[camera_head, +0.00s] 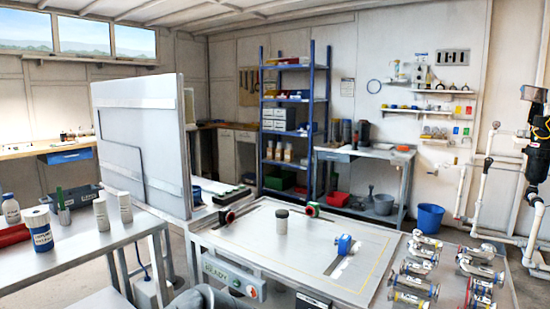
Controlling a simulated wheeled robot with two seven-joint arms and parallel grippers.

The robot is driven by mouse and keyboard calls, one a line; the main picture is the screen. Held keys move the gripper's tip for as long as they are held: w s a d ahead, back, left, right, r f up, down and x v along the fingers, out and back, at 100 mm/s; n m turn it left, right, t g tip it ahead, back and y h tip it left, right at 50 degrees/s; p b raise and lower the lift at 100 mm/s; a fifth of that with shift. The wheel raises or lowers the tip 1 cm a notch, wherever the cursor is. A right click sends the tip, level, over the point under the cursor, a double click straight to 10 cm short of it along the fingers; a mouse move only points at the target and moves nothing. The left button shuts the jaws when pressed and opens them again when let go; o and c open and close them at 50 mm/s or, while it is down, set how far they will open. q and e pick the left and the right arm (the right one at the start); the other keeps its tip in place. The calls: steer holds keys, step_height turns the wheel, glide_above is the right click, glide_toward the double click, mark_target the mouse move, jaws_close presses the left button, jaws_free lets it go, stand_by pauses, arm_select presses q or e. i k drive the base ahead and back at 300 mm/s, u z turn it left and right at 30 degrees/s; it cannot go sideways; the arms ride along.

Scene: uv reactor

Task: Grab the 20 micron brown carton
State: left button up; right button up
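I cannot pick out a carton marked 20 micron; no label of that kind is readable from here. Several small tan items (279,152) stand on a middle shelf of the blue rack at the back, too small to tell whether they are cartons. Neither of my grippers shows in the head view. A grey rounded shape at the bottom edge, left of centre, is cut off and I cannot tell what it is.
A steel bench (262,240) with a grey canister (282,220) and a blue fixture (344,244) stands ahead. A left table (110,238) holds white bottles. The blue rack (312,110) and a blue bucket (429,217) are behind.

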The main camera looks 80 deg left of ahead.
mark_target(289, 155)
steer(key=i, duration=3.35)
steer(key=u, duration=2.25)
steer(key=i, duration=3.3)
steer(key=u, duration=1.8)
steer(key=i, duration=5.6)
steer(key=z, duration=0.45)
